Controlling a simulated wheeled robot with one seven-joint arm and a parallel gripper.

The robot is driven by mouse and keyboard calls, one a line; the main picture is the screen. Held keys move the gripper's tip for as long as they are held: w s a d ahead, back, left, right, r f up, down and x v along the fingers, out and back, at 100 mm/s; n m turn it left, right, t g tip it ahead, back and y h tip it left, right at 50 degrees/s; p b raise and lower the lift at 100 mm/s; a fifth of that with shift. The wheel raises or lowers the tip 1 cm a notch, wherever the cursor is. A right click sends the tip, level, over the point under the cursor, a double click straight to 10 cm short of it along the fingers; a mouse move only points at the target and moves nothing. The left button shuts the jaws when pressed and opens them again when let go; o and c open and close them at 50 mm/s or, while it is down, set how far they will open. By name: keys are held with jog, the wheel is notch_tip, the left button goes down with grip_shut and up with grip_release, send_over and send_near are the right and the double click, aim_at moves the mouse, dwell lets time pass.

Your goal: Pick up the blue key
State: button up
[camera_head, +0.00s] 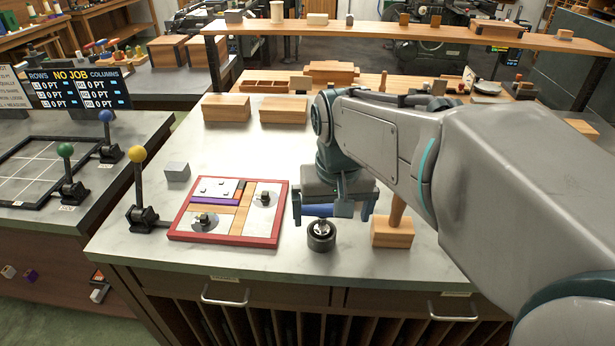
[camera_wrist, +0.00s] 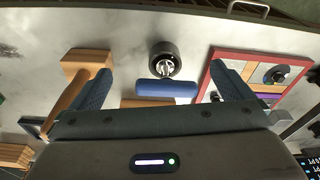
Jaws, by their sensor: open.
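The blue key (camera_head: 318,210) shows as a short, rounded blue bar just behind a dark round holder with a shiny top (camera_head: 321,236). In the wrist view the blue key (camera_wrist: 166,89) lies crosswise between my fingers, with clear gaps to both. My gripper (camera_head: 332,217) points down over the grey worktop, with its two blue fingers wide apart and nothing held. It also frames the view from the wrist (camera_wrist: 160,72). The round holder (camera_wrist: 164,58) sits just beyond the key there. I cannot tell whether the key touches the holder, or its exact height.
A wooden mallet (camera_head: 393,232) stands close to the right of my gripper. A red-framed board (camera_head: 278,228) with coloured pieces lies to the left. A yellow-topped lever (camera_head: 138,155) and a grey block (camera_head: 177,171) are further left. Wooden blocks (camera_head: 226,108) stand behind; the front edge is near.

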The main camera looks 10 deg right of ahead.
notch_tip(320, 180, up, 4)
jog(key=r+m+g, duration=0.1)
jog(key=m+g, duration=0.1)
send_over(322, 216)
jog(key=w, duration=0.1)
jog(key=f, duration=0.9)
jog(key=f+p, duration=0.1)
jog(key=f, duration=0.4)
jog(key=shift+w+d, duration=0.15)
jog(key=shift+d, duration=0.1)
jog(key=c, duration=0.7)
